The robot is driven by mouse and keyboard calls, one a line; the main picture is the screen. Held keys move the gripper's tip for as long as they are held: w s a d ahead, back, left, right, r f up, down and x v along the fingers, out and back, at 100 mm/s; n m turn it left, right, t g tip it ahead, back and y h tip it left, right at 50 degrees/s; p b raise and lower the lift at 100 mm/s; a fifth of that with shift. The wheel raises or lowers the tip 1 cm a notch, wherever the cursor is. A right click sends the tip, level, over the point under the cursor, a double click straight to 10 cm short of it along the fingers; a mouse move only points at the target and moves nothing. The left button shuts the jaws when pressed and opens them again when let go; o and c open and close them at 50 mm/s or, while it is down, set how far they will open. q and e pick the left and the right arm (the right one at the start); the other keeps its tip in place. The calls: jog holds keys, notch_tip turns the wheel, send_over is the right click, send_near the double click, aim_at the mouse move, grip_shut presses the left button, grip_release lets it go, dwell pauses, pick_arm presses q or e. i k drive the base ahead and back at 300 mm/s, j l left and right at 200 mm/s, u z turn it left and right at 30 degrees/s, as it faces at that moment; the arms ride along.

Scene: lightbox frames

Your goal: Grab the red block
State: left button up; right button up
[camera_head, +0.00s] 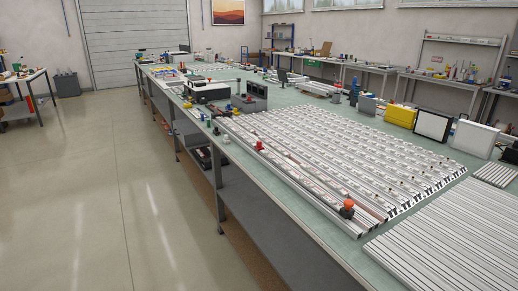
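A small red block-like piece (259,146) sits at the left edge of the rows of aluminium profiles on the long workbench (240,168). A round orange-red piece (347,204) on a dark base stands at the near end of the profiles. All are small, and I cannot tell for sure which is the red block. Neither of my grippers is in view.
Aluminium profiles (330,150) cover much of the bench. A yellow case (400,116), a white framed panel (433,124) and a white box (475,138) stand along its right side. Dark boxes (208,92) stand farther back. The floor (110,190) to the left is clear.

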aim_at(259, 147)
jog(key=i+j+z, duration=0.15)
jog(key=z, duration=0.75)
jog(key=i+j+z, duration=0.15)
jog(key=j+z, duration=0.15)
jog(key=j, duration=0.2)
jog(key=i+j+z, duration=0.15)
jog(key=j+z, duration=0.15)
jog(key=j, duration=0.2)
jog(key=j+z, duration=0.3)
jog(key=j, duration=0.25)
